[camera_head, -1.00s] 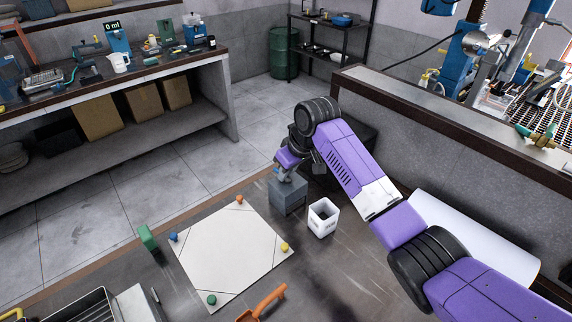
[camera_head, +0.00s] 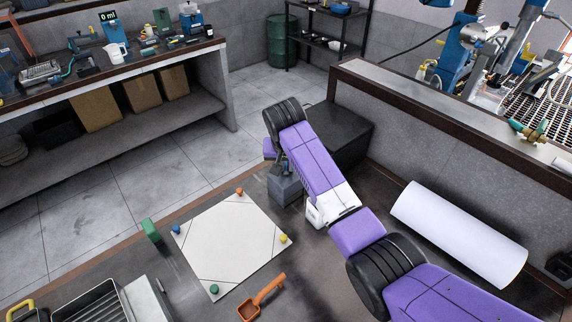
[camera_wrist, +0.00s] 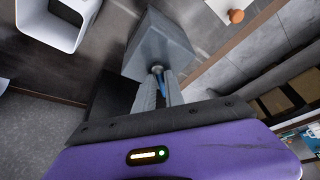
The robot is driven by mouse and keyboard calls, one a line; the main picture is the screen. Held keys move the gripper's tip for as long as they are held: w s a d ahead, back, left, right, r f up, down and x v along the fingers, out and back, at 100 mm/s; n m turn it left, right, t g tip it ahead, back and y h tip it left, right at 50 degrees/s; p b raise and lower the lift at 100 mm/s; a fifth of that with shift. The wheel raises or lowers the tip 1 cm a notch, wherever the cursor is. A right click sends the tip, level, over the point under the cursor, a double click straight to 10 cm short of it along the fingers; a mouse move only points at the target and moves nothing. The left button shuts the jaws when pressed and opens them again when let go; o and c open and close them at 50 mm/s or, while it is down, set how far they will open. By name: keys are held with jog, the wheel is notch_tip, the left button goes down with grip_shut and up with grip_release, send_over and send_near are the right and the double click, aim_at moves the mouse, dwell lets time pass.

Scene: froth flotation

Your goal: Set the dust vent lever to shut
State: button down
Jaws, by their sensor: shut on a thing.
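A grey box (camera_head: 284,188) stands on the dark bench behind the white sheet, partly hidden by my arm. It fills the upper middle of the wrist view (camera_wrist: 160,48). A small lever with a round dark pivot and a blue part (camera_wrist: 158,72) is on the face of the box towards my gripper. My gripper (camera_wrist: 160,80) is shut on this lever, its two grey fingers close around it. In the head view my arm hides the lever and the fingertips. The lever's exact setting cannot be read.
A white open container (camera_head: 314,216) stands right beside the grey box, partly behind my arm. A black box (camera_head: 340,136) is behind. The white sheet (camera_head: 230,245) with coloured corner pieces, an orange scoop (camera_head: 262,296) and a green block (camera_head: 150,230) lie nearer. A paper roll (camera_head: 458,233) lies at right.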

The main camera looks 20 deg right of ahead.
jog(key=shift+s+f+m, duration=0.1)
jog(key=shift+s+m, duration=0.05)
jog(key=shift+m, duration=0.15)
dwell(0.4)
jog(key=c, duration=1.5)
grip_release()
jog(key=shift+r, duration=0.25)
jog(key=b+v, duration=0.1)
jog(key=v, duration=0.6)
jog(key=shift+a+r+b, duration=0.1)
jog(key=shift+r+b, duration=0.1)
jog(key=shift+b, duration=0.1)
